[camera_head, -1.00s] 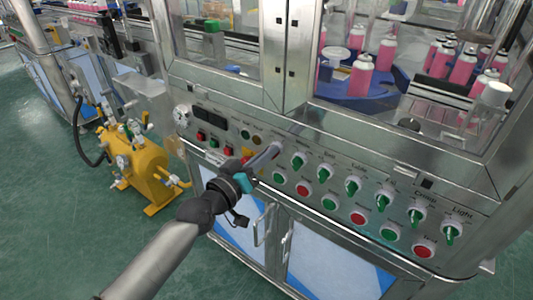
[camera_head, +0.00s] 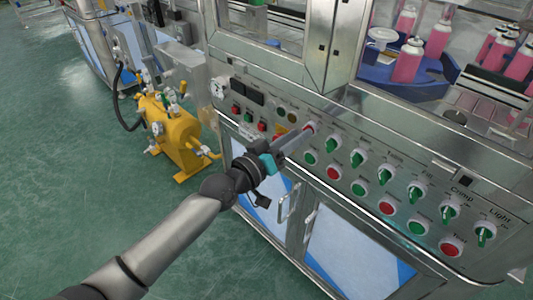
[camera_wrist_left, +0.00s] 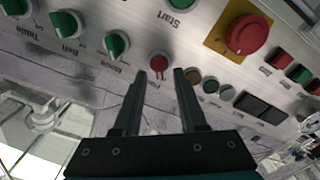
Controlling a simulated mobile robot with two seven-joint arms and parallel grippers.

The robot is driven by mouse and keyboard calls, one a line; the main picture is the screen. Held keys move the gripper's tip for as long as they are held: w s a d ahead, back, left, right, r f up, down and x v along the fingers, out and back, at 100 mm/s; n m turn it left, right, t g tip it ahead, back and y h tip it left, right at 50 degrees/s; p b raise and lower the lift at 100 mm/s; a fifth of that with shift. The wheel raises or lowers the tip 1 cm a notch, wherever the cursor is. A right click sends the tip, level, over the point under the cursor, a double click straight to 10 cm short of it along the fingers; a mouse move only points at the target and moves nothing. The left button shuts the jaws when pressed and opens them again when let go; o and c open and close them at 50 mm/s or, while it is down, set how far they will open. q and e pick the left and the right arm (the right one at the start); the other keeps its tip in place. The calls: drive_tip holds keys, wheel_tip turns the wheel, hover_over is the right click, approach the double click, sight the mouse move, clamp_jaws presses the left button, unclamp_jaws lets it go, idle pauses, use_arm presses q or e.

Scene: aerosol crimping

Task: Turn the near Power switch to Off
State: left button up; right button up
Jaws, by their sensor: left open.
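The Power switch (camera_head: 311,127) is a small red knob on a pale round base at the left end of the upper knob row in the head view. In the left wrist view the red Power knob (camera_wrist_left: 158,64) shows upside down, beside its label. My left gripper (camera_head: 304,134) points at it from the front. In the wrist view the left gripper's fingers (camera_wrist_left: 161,74) are apart, one on each side of the knob's lower part in the picture. Whether they touch it cannot be told. My right gripper is out of view.
Green knobs (camera_head: 358,157) continue to the right in the same row, close by. Green and red push buttons (camera_head: 334,173) sit below. A red mushroom button (camera_wrist_left: 246,35) on a yellow plate is near the gripper. A yellow tank (camera_head: 178,135) stands left on the floor.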

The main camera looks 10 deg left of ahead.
use_arm(q)
drive_tip(key=p+v, duration=0.1)
drive_tip(key=v, duration=1.2)
drive_tip(key=shift+s, duration=0.2)
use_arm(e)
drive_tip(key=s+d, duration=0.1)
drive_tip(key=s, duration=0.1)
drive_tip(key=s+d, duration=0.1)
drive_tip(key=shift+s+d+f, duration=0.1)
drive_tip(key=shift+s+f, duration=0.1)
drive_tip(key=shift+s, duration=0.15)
use_arm(q)
drive_tip(key=shift+a, duration=0.1)
